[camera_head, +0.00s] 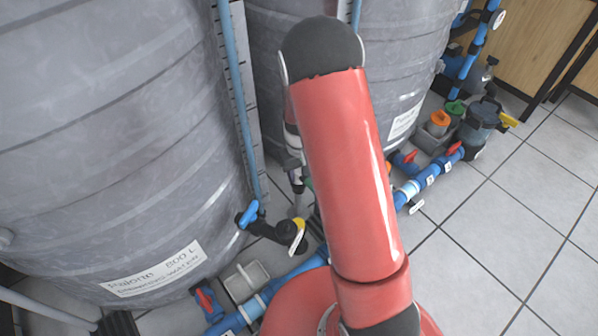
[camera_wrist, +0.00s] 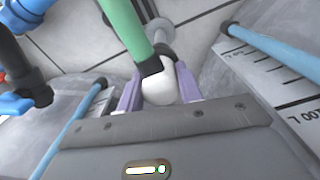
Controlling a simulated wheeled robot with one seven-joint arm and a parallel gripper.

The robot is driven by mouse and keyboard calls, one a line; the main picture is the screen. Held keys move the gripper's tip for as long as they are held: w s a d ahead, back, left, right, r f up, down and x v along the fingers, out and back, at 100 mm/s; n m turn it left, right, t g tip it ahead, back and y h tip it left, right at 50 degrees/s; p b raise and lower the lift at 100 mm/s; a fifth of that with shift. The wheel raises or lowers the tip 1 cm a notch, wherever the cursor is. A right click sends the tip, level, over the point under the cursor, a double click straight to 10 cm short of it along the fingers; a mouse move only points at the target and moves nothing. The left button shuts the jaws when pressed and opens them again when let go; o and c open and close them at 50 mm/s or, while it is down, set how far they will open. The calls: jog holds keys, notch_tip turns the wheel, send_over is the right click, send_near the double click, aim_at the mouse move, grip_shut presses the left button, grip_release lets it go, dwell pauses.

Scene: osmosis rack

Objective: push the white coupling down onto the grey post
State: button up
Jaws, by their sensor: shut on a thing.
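The white coupling (camera_wrist: 158,90) sits between the two purple fingertips of my gripper (camera_wrist: 159,92) in the wrist view; the gripper is shut on it. A grey rounded piece (camera_wrist: 160,30), likely the top of the grey post, shows beyond it, partly behind a green tube with a black end. The black end overlaps the coupling in the picture. Whether coupling and post touch I cannot tell. In the head view my red arm covers most of this place; a slim grey upright piece (camera_head: 298,204) shows at its left edge.
Two large grey tanks (camera_head: 110,130) stand close on the left and behind. Blue pipes (camera_head: 425,178) with red-handled valves run along the floor. Tiled floor (camera_head: 500,235) is clear at the right.

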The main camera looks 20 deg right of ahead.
jog(key=shift+f, duration=0.15)
jog(key=o, duration=1)
notch_tip(320, 180, up, 8)
jog(key=shift+f+p, duration=0.1)
jog(key=shift+p, duration=0.8)
jog(key=shift+r, duration=0.2)
jog(key=s+r+t+p, duration=0.1)
jog(key=s+r+p, duration=0.2)
jog(key=r, duration=0.9)
jog(key=s+r+t+p, duration=0.1)
jog(key=s+r+p, duration=0.1)
jog(key=s+r, duration=0.5)
jog(key=s+r+m+t+p, duration=0.1)
jog(key=s+r+t+p, duration=0.1)
jog(key=s+r, duration=0.5)
jog(key=s+r+m+t+p, duration=0.1)
jog(key=s+r+p, duration=0.2)
jog(key=s+r, duration=0.4)
notch_tip(320, 180, up, 2)
jog(key=shift+r+t+p, duration=0.1)
jog(key=shift+t+p, duration=0.2)
jog(key=shift+p, duration=0.1)
